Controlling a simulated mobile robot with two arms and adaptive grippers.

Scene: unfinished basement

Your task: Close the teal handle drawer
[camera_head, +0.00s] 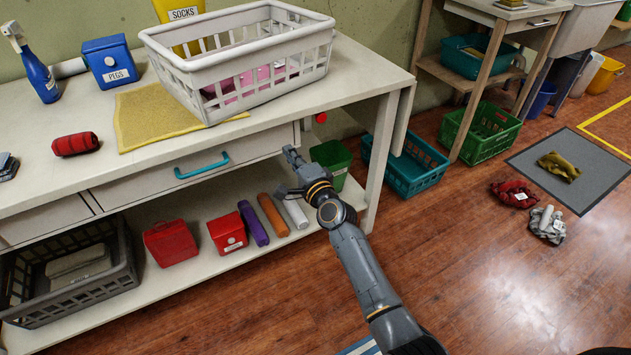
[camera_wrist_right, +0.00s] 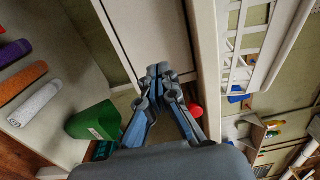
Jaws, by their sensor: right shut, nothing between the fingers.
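The drawer front (camera_head: 150,187) with a teal handle (camera_head: 203,165) is set under the white table top in the head view. I cannot tell how far it stands out, if at all. My right gripper (camera_head: 288,152) is at the right end of the drawer front, to the right of the handle. Its fingers are shut and empty. In the right wrist view the fingertips (camera_wrist_right: 158,70) meet close to a pale panel that looks like the drawer front (camera_wrist_right: 150,35); contact is unclear. The handle is not visible there. My left gripper is not in view.
A white basket (camera_head: 215,80) and yellow cloth (camera_head: 150,115) lie on the table (camera_head: 60,190). A red knob (camera_head: 320,118) is near the gripper. A green bin (camera_head: 333,160) stands just behind my right arm. The lower shelf holds red boxes, rolls and a dark crate (camera_head: 75,300).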

